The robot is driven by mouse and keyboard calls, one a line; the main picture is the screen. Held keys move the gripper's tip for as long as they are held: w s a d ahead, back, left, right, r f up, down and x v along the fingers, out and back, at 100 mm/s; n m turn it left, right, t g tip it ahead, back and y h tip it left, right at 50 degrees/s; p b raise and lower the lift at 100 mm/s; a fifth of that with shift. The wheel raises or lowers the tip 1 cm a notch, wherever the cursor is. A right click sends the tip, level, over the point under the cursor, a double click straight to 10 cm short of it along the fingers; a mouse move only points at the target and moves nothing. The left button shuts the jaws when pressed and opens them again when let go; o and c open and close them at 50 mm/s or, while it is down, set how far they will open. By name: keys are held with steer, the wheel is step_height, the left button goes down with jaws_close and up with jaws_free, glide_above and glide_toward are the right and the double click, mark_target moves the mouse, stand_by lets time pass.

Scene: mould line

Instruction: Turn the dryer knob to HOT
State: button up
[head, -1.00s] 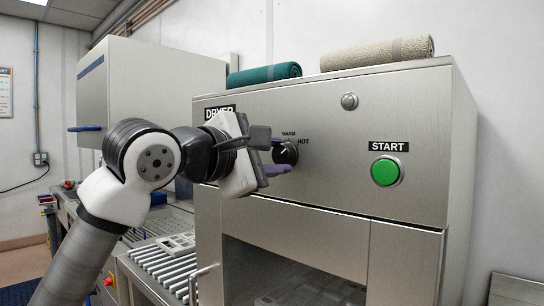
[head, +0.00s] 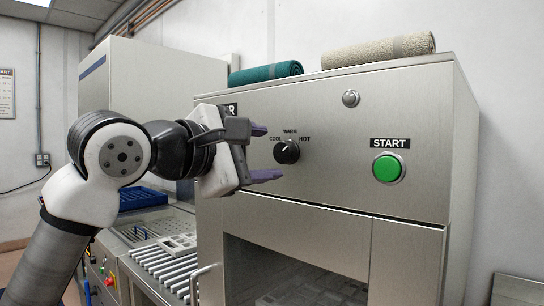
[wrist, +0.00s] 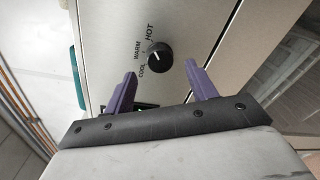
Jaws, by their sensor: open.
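The black dryer knob (head: 287,151) is on the steel front panel, with COOL at its left, WARM above and HOT at its right. Its white mark is small and seems to lie on the COOL-to-WARM side; the exact setting is hard to read. The knob (wrist: 159,54) also shows in the wrist view, beyond the fingertips and between their lines. My gripper (head: 264,153) is open and empty, left of the knob and apart from it. Its two purple fingers (wrist: 161,73) are spread on either side of the knob's line, with nothing between them.
A green START button (head: 388,168) is on the panel to the right, with a small round metal fitting (head: 350,98) above it. Rolled teal (head: 265,73) and beige (head: 378,51) towels lie on top. A roller conveyor (head: 165,268) is at lower left. The panel around the knob is clear.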

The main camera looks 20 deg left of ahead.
steer(key=b+v, duration=0.1)
steer(key=v, duration=0.9)
steer(key=shift+s, duration=0.25)
